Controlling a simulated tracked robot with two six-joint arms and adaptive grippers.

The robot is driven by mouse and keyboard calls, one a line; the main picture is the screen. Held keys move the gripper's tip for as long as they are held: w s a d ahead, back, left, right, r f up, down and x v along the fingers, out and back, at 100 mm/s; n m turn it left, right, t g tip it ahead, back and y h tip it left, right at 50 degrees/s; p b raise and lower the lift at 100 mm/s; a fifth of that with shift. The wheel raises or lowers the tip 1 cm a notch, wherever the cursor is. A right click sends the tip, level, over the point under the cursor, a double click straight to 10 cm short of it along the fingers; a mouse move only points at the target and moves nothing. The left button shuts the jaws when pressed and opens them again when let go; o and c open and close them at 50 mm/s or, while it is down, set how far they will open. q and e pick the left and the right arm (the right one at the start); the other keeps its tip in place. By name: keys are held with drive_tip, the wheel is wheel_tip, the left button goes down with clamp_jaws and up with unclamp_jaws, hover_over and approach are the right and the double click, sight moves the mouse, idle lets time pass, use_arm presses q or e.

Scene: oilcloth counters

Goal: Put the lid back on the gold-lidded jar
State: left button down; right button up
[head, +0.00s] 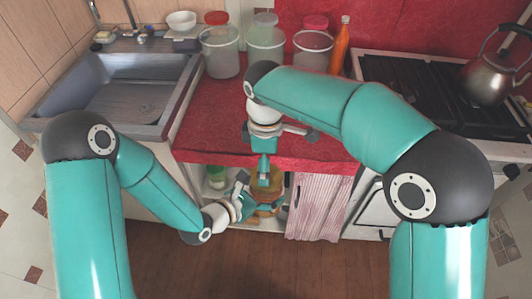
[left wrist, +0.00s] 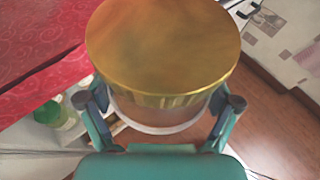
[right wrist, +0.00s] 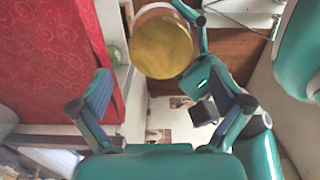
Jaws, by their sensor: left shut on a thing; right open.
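The gold-lidded jar is held over the floor in front of the counter. Its gold lid (left wrist: 165,45) sits on top of the pale jar body (left wrist: 158,115) in the left wrist view; I cannot tell whether it is fully seated. My left gripper (left wrist: 160,105) is shut around the jar body, below the lid's ribbed rim. The gold lid also shows small in the head view (head: 267,181), partly covered. My right gripper (head: 264,172) hangs above it, fingers spread and empty. In the right wrist view the lid's top (right wrist: 162,48) lies beyond the open fingers (right wrist: 160,85).
On the red counter (head: 205,125) stand several lidded canisters, including a red-lidded one (head: 220,55) and a pink-lidded one (head: 313,50), and an orange bottle (head: 341,45). A sink (head: 120,90) is left, a stove with a kettle (head: 488,78) right. The front counter stretch looks clear.

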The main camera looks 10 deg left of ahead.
drive_tip(key=shift+f, duration=2.35)
drive_tip(key=c, duration=1.1)
drive_tip(key=m, duration=0.3)
drive_tip(key=o, duration=1.1)
drive_tip(key=shift+w, duration=0.1)
drive_tip(key=shift+r, duration=2.25)
